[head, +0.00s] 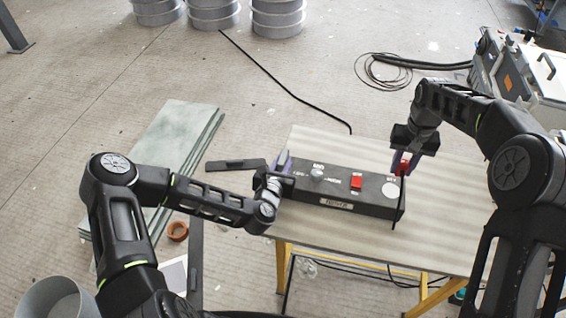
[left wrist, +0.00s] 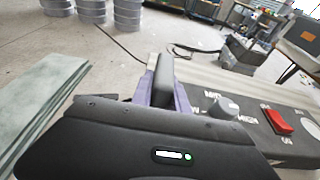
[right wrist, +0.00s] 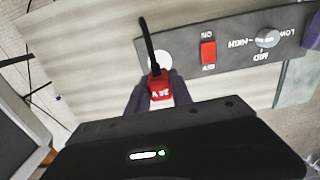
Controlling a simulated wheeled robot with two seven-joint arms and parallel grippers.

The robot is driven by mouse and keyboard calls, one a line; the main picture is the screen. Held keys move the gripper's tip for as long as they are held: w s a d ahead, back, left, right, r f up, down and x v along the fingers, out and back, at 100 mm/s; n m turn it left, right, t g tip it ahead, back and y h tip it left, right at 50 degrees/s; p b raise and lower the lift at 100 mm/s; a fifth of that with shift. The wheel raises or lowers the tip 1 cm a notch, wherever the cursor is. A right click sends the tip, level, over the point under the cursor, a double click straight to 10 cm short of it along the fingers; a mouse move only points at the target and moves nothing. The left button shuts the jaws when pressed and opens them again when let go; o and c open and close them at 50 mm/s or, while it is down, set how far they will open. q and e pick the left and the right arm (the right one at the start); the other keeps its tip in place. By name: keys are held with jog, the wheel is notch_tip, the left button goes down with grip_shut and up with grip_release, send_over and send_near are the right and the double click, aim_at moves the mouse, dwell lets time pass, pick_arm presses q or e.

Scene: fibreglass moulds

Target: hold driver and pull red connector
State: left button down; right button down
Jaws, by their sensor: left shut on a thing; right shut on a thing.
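The driver (head: 335,194) is a long dark box on the table, with a grey knob (head: 317,173), a red switch (head: 356,182) and a white round spot (head: 389,189) near its right end. My left gripper (head: 283,163) is shut on the driver's left end; its purple fingers (left wrist: 166,88) show in the left wrist view. My right gripper (head: 404,160) is shut on the red connector (right wrist: 159,89), over the box's far right edge. A black cable runs from the connector past the white spot. I cannot tell whether the connector touches the box.
The pale table (head: 440,222) has free room right of and in front of the driver. Greenish slabs (head: 165,140) lie on the floor at left. A grey machine (head: 520,75) stands at the back right.

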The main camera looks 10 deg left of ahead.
jog(key=shift+r, duration=1.35)
pick_arm(q)
jog(key=c, duration=1.2)
grip_release()
jog(key=v, duration=1.2)
